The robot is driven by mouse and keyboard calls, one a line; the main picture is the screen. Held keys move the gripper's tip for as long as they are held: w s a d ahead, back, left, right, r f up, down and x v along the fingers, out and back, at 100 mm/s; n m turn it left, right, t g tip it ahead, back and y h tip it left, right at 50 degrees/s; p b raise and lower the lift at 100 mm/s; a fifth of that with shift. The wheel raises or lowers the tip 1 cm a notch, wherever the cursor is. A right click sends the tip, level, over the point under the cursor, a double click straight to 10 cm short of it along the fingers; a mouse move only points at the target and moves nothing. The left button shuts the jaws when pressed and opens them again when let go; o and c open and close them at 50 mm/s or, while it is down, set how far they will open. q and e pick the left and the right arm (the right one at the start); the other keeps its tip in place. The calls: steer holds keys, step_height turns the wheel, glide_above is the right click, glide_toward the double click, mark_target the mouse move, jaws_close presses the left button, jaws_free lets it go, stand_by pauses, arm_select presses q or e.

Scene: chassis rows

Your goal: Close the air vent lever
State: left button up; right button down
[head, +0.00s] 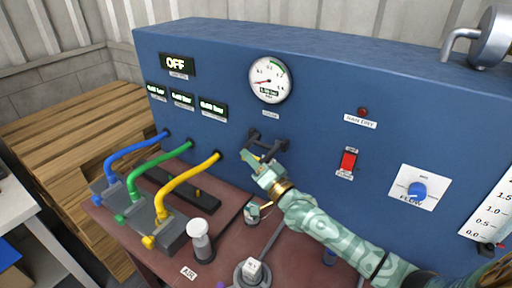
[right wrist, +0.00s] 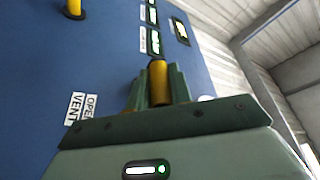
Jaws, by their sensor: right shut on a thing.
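My right gripper (head: 265,147) is at the front of the blue panel, below the round gauge. It also shows in the right wrist view (right wrist: 158,92), with its green fingers shut on a yellow, rod-like lever handle (right wrist: 158,78). A white label reading OPEN and VENT (right wrist: 80,106) is on the panel left of the fingers in that view. In the head view the gripper covers the lever, so its angle cannot be told there. My left gripper is not in view.
The panel (head: 330,90) carries a gauge (head: 271,79), an OFF display (head: 177,65), a red switch (head: 347,161) and a blue flow knob (head: 416,190). Blue, green and yellow hoses (head: 192,177) run to blocks at the left. A white-topped knob (head: 199,232) stands in front.

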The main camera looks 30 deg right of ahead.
mark_target(252, 141)
steer(key=r+m+p, duration=0.1)
steer(key=m+p, duration=0.1)
steer(key=p, duration=0.1)
steer(key=r+m+g+h+p, duration=0.1)
steer(key=r+m+p, duration=0.1)
steer(key=p, duration=0.2)
steer(key=r+m+h+p, duration=0.1)
steer(key=r+m+p, duration=0.1)
steer(key=p, duration=0.1)
steer(key=shift+w+d+r+m+g+p, duration=0.2)
steer(key=shift+d+r+m+g+p, duration=0.1)
steer(key=shift+m+p, duration=0.1)
steer(key=shift+w+d+r+m+p, duration=0.1)
steer(key=shift+d+r+m+p, duration=0.1)
steer(key=shift+m+p, duration=0.35)
steer(key=shift+w+d+r+p, duration=0.1)
steer(key=shift+d+r+p, duration=0.15)
steer(key=shift+p, duration=0.25)
steer(key=shift+r, duration=0.15)
steer(key=c, duration=1.3)
jaws_free()
steer(key=shift+f, duration=0.2)
steer(key=shift+w, duration=0.1)
